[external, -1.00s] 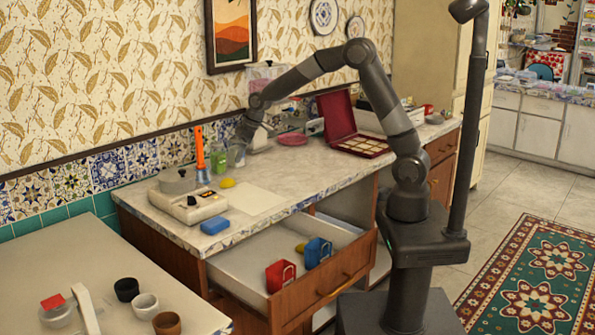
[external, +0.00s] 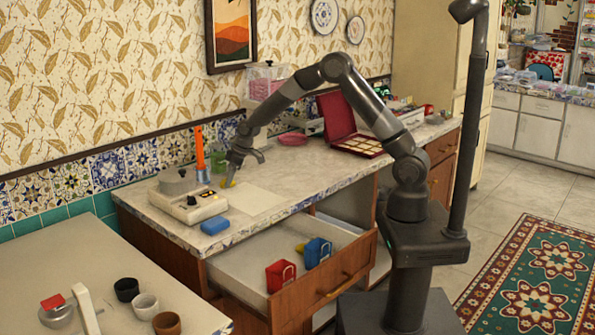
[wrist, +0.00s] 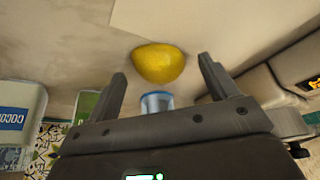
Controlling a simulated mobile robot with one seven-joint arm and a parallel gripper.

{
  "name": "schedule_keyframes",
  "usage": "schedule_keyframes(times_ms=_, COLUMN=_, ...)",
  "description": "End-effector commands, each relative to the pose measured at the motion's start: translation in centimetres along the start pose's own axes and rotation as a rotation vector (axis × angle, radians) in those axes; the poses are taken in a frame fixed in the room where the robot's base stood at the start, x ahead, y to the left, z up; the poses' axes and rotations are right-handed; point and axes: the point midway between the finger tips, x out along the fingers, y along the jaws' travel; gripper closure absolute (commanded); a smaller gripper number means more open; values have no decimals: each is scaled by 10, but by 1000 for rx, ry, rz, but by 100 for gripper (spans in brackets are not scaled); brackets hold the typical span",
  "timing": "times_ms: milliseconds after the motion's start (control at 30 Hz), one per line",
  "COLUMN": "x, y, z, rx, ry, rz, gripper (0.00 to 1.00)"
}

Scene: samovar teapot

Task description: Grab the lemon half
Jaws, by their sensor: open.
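The yellow lemon half (wrist: 158,62) rests on the pale countertop, with its rounded side showing in the wrist view. In the external view the lemon half (external: 228,184) is a small yellow patch, partly covered by my gripper. My gripper (external: 232,176) points down at it from just above. In the wrist view my gripper (wrist: 163,72) is open and empty, one finger towards each side of the lemon half. The lemon lies just ahead of the fingertips. I cannot tell whether they touch it.
A clear bluish glass (wrist: 156,103) stands close behind the lemon. A cocoa container (wrist: 15,120) is at the wrist view's left. A cream appliance (external: 188,205) and blue block (external: 215,226) are nearby. An orange-handled item (external: 200,150) stands upright. A pale sheet (external: 245,201) lies flat.

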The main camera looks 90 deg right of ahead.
Motion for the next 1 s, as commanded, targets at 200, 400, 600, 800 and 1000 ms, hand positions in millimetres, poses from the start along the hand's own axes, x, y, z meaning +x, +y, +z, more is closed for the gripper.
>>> schedule_keyframes(times_ms=200, x=6, y=0, z=0, rx=-1, ry=1, rz=0, gripper=21)
schedule_keyframes(times_ms=400, x=6, y=0, z=0, rx=-1, ry=1, rz=0, gripper=32)
schedule_keyframes(times_ms=600, x=6, y=0, z=0, rx=-1, ry=1, rz=0, gripper=49)
schedule_keyframes(times_ms=800, x=6, y=0, z=0, rx=-1, ry=1, rz=0, gripper=65)
schedule_keyframes(times_ms=1000, x=6, y=0, z=0, rx=-1, ry=1, rz=0, gripper=70)
